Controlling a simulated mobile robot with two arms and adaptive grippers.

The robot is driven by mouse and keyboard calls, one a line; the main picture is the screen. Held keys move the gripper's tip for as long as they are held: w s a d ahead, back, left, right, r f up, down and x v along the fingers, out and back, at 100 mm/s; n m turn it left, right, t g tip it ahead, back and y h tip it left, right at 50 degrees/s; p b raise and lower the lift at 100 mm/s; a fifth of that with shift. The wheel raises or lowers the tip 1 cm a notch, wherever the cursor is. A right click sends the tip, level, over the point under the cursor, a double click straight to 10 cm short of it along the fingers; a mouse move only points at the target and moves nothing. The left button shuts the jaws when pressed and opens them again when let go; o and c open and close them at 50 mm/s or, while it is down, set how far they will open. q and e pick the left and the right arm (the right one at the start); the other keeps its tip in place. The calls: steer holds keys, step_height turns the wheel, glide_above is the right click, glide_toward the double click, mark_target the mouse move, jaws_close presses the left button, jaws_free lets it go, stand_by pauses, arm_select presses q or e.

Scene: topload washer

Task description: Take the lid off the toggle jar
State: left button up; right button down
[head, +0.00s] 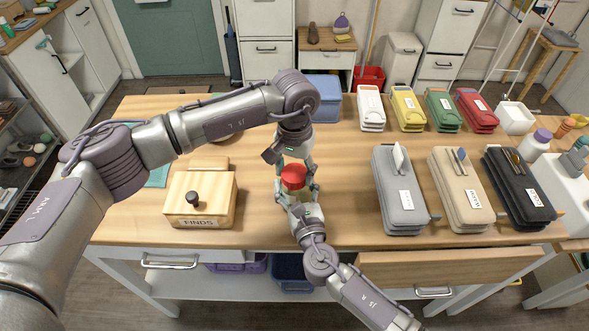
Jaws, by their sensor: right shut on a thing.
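The toggle jar (293,187) stands near the front middle of the wooden table, with a red lid (293,174) on top. Its body is mostly hidden by gripper fingers. My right gripper (297,196) reaches in from the front and is shut on the jar's body. My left gripper (294,165) comes down from behind and above, with its fingers spread on either side of the red lid. It looks open, and I cannot tell whether a finger touches the lid.
A wooden box with a dark knob (200,205) stands left of the jar. Grey (399,210), beige (457,205) and black (518,205) cases lie to the right. Several smaller coloured cases and a blue bin (322,90) are behind. An open drawer (450,265) juts from the front edge.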

arm_select(q)
steer(key=shift+c, duration=1.4)
arm_select(e)
steer(key=shift+f, duration=0.15)
arm_select(q)
steer(key=n, duration=0.6)
steer(key=shift+n, duration=0.3)
steer(key=n, duration=0.8)
steer(key=shift+n, duration=0.3)
steer(key=n, duration=0.8)
steer(key=shift+n, duration=0.3)
steer(key=n, duration=0.6)
steer(key=shift+n, duration=0.3)
steer(key=n, duration=1)
steer(key=shift+n, duration=0.4)
steer(key=n, duration=0.6)
steer(key=shift+n, duration=0.3)
steer(key=n, duration=0.6)
steer(key=shift+r, duration=0.1)
